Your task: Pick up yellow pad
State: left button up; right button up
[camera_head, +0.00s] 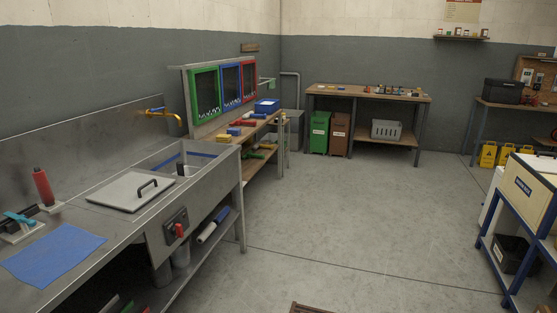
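A small yellow item (222,138), which may be the yellow pad, lies at the near end of the wooden bench (262,138) beyond the steel sink. It is too small to tell for sure. Blue and red items lie farther along the same bench. Neither of my grippers is in view.
The steel sink counter (120,228) runs along the left, with a blue cloth (55,253), a lid with a black handle (130,191) and a yellow tap (166,114). A blue-framed cart (510,281) stands at the right. The middle floor (340,210) is clear.

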aim_at(221, 138)
jog(key=i, duration=4.25)
